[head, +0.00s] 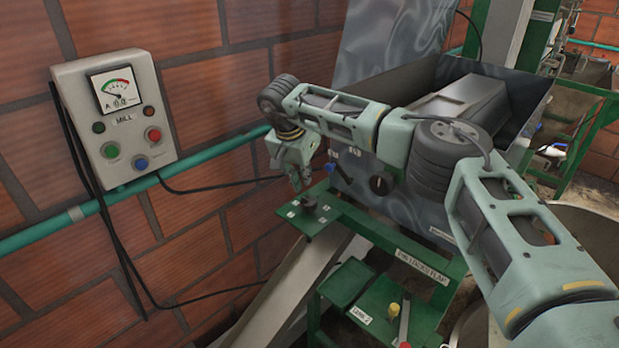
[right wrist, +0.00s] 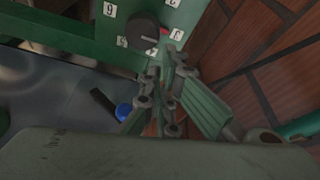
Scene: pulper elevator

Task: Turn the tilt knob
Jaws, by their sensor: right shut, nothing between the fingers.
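A round black knob (head: 309,203) stands on a small green plate (head: 322,221) with white number labels around it. I cannot read which knob is named tilt. In the right wrist view the black knob (right wrist: 146,33) shows a pale pointer line and a bit of red beside it. My right gripper (head: 297,184) is shut and empty, pointing down just above and beside this knob. In the right wrist view its fingertips (right wrist: 163,62) are just below the knob and appear apart from it; the exact gap is hard to tell. My left gripper is not in view.
A grey MILL control box (head: 118,120) with a gauge and buttons hangs on the brick wall at left. A teal pipe (head: 220,150) runs along the wall.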

